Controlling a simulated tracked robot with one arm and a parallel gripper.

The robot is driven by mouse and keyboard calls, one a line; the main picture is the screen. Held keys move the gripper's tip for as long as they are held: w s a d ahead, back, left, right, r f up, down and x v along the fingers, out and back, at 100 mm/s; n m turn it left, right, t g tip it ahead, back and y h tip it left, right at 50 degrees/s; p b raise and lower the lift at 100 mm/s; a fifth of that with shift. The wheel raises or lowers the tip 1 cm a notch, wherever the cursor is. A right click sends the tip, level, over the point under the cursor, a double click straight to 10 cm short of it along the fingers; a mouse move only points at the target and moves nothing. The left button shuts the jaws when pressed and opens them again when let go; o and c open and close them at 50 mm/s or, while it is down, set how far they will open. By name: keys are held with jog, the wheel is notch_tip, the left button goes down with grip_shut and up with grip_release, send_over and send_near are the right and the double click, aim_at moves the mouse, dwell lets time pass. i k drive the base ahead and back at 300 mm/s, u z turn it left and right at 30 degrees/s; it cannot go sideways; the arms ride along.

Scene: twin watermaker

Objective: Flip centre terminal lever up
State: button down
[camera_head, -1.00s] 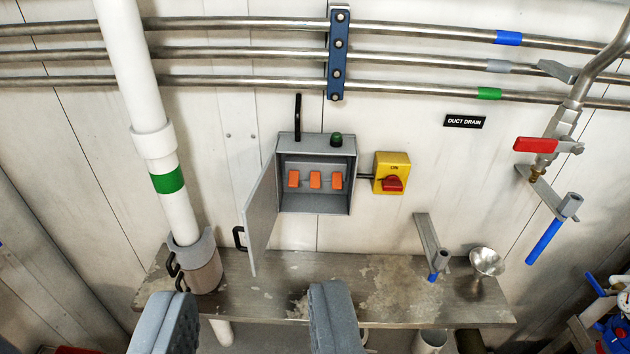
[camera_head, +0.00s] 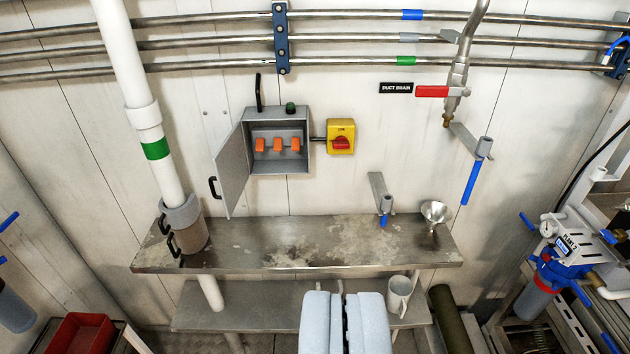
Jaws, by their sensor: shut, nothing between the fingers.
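The grey terminal box (camera_head: 302,164) is on the wall left of the picture's middle, with its door (camera_head: 231,172) swung open to the left. Inside is a row of three orange levers; the centre lever (camera_head: 277,144) sits between the left lever (camera_head: 260,145) and the right lever (camera_head: 295,144). Whether each is up or down is too small to tell. My gripper (camera_head: 343,298) is at the bottom of the picture, in front of the bench and well below and apart from the box. Its two pale fingers are shut and hold nothing.
A metal bench (camera_head: 300,260) runs below the box, with a funnel (camera_head: 434,213) and a brown-grey canister (camera_head: 190,230) on it. A yellow switch with red knob (camera_head: 341,136) is right of the box. A white pipe (camera_head: 140,90) stands left. Blue-handled equipment (camera_head: 550,265) is at right.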

aim_at(277, 147)
jog(key=z, duration=0.3)
jog(key=k, duration=0.75)
jog(key=z, duration=0.6)
jog(key=i, duration=1.65)
jog(key=u, duration=0.85)
jog(key=i, duration=0.35)
jog(key=u, duration=0.25)
